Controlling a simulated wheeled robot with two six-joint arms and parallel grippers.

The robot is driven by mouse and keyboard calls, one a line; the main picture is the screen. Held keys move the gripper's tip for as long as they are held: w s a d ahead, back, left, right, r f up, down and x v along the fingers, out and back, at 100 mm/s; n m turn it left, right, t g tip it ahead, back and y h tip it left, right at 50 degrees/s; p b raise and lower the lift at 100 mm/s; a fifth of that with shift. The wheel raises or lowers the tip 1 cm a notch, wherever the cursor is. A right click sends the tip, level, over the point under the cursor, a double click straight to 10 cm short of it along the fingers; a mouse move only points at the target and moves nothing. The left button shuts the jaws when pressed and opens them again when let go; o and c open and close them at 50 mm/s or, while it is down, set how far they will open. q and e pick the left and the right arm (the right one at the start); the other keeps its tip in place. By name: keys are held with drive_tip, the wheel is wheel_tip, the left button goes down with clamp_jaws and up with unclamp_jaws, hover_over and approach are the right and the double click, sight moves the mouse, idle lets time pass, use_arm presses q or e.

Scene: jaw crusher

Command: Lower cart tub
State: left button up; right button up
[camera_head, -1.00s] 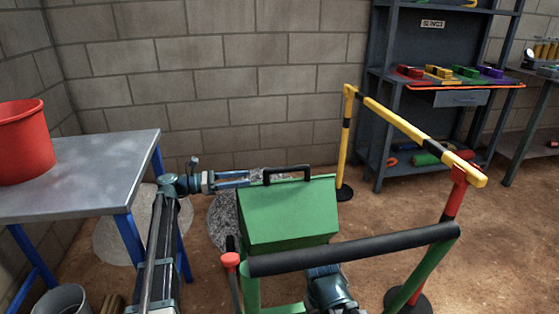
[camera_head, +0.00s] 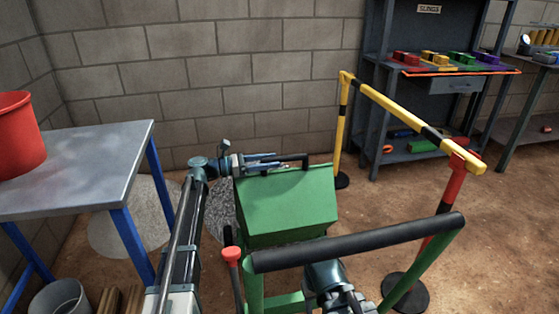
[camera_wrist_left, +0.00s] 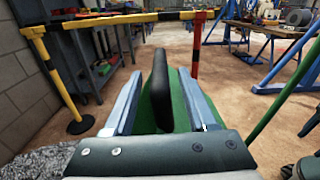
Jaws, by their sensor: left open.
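The cart's green tub (camera_head: 288,200) stands in the middle of the head view, with a black handle (camera_head: 305,161) on its top edge. My left gripper (camera_head: 284,160) is open, its fingers level with the handle. In the left wrist view the handle (camera_wrist_left: 160,85) stands between the two spread fingers of my left gripper (camera_wrist_left: 160,100), with a visible gap on each side. The green tub (camera_wrist_left: 182,112) shows below. The cart's black push bar (camera_head: 360,242) crosses in front of the tub. A red-knobbed lever (camera_head: 232,254) stands at its left. My right gripper is not visible.
A yellow-black barrier rail (camera_head: 400,112) stands behind and right of the cart. A grey table (camera_head: 85,165) with a red bucket (camera_head: 18,135) is at left. A gravel pile (camera_head: 221,205) lies beside the tub. The floor at right is mostly clear.

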sight(280, 160)
use_arm(q)
drive_tip(key=shift+x, duration=1.75)
drive_tip(key=shift+c, duration=0.2)
clamp_jaws()
drive_tip(key=shift+s, duration=0.1)
